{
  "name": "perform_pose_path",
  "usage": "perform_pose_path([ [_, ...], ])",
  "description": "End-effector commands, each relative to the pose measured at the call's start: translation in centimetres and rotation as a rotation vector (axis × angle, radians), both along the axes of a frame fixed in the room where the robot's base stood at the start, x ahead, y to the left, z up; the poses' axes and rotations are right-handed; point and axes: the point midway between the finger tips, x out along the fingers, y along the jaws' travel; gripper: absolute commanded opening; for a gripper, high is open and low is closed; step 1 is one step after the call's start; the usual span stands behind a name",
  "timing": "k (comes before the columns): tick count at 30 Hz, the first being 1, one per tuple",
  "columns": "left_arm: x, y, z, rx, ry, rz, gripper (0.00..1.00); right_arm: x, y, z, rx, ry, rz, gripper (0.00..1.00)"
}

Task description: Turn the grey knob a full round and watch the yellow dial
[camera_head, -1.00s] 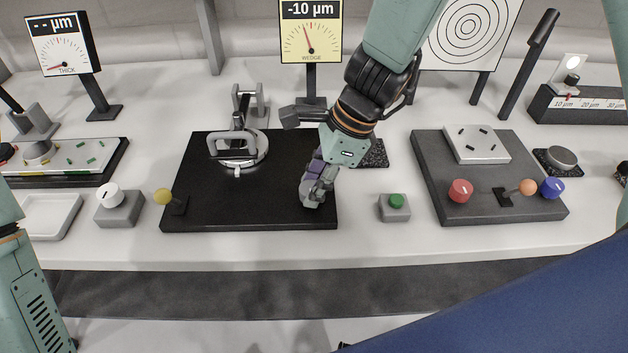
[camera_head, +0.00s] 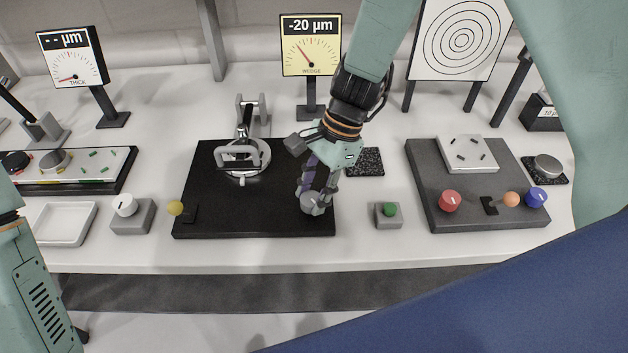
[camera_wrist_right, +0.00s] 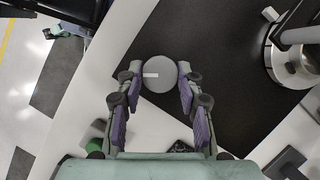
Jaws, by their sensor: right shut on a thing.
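The grey knob (camera_wrist_right: 160,74) is round with a white mark that points left in the right wrist view. It also shows at the front right of the black plate (camera_head: 255,215) in the head view (camera_head: 313,204). My right gripper (camera_wrist_right: 159,76) is shut on the knob, one finger on each side. The yellow dial (camera_head: 311,46), labelled WEDGE, stands behind the plate and reads -20 µm, its needle tilted to the upper left. My left gripper is not in view.
A clamp with a handle (camera_head: 243,153) stands on the plate, left of my arm. A yellow ball (camera_head: 175,208) is at the plate's left edge. A green button (camera_head: 389,209) is just right of the plate. A dark board with red (camera_head: 450,201) and blue (camera_head: 536,197) knobs is further right.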

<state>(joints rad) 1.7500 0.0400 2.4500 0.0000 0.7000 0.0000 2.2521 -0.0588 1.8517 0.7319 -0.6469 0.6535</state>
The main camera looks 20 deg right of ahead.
Motion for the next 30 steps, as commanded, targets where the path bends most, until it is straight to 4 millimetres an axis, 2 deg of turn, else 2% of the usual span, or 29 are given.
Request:
perform_pose_path([
  [1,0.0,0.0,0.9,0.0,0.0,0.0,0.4,0.1,0.0,0.4,0.0,0.0,0.044,0.05],
  [3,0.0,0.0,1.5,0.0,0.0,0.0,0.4,0.1,0.1,0.4,0.0,0.0,0.112,0.05],
  [12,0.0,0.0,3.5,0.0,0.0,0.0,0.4,0.3,0.2,0.3,0.001,-0.001,0.391,0.05],
  [21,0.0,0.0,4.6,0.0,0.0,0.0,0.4,0.4,0.3,0.2,0.0,-0.002,0.61,0.05],
  [30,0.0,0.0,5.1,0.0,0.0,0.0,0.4,0.4,0.3,0.2,0.001,-0.002,0.729,0.05],
])
